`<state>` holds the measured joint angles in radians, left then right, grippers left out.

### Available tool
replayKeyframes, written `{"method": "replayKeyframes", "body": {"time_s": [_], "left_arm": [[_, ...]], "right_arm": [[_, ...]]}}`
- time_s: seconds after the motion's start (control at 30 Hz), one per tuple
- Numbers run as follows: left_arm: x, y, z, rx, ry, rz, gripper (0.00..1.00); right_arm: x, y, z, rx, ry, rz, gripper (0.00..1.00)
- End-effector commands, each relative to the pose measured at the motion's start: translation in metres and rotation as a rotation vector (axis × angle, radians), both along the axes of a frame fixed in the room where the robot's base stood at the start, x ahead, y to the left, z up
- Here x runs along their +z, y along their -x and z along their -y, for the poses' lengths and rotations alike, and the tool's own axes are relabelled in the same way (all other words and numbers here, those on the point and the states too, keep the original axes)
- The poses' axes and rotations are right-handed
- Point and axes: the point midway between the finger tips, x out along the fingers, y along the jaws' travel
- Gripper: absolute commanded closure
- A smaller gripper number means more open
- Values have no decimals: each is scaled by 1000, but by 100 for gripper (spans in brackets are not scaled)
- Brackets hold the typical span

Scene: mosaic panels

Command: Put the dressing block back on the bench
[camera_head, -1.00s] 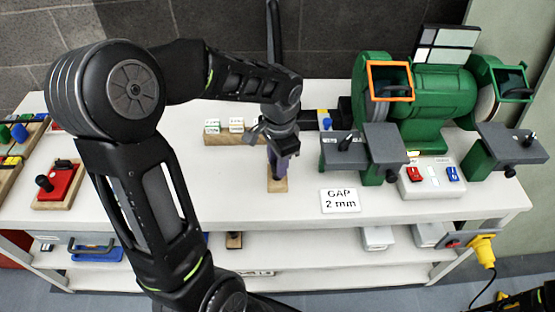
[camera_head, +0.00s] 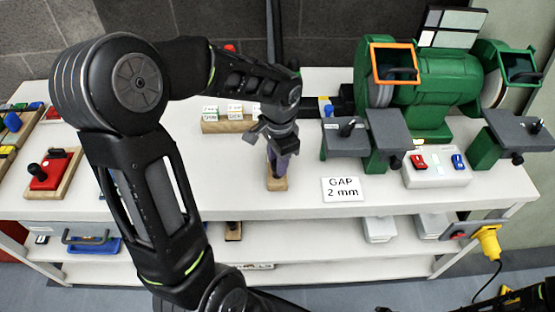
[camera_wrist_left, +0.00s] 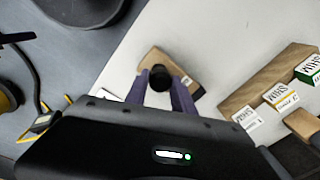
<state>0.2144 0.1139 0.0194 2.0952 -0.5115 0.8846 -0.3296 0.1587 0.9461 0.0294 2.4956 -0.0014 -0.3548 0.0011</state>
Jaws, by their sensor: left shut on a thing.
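The dressing block (camera_head: 277,184), with a wooden base and a dark round knob, is at the bench (camera_head: 300,203), left of the "GAP 2 mm" card and near the front edge. My left gripper (camera_head: 279,164) points down from above, its purple fingers shut on the block. In the left wrist view the fingers (camera_wrist_left: 161,92) sit on both sides of the dark knob, and the wooden base (camera_wrist_left: 150,59) shows beyond them. I cannot tell whether the base touches the bench top. My right gripper is not in view.
A rack of shim boxes (camera_head: 228,124) stands behind my left gripper. The green bench grinder (camera_head: 430,100) and its switch box (camera_head: 437,172) are at the right. A red block on a wooden base (camera_head: 50,173) is at the left. The GAP card (camera_head: 342,189) lies nearby.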

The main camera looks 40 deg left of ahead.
Motion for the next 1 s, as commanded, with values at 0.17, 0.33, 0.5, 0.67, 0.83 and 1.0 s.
{"method": "replayKeyframes", "body": {"time_s": [0.17, 0.33, 0.5, 0.67, 0.83, 1.0], "left_arm": [[-1, 0, 0, 0, 0, 1, 100], [-4, 0, 0, 0, 0, 1, 100], [-7, 0, 0, 0, 0, 1, 100], [-6, 0, 0, 0, 0, 1, 59], [-6, 0, 0, 0, 0, 0, 45], [-6, 0, 0, 0, 0, 0, 45]], "right_arm": [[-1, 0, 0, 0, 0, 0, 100], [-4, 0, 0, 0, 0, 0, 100], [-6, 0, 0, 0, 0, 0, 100], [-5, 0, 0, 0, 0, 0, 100], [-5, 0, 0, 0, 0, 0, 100], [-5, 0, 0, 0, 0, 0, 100]]}}
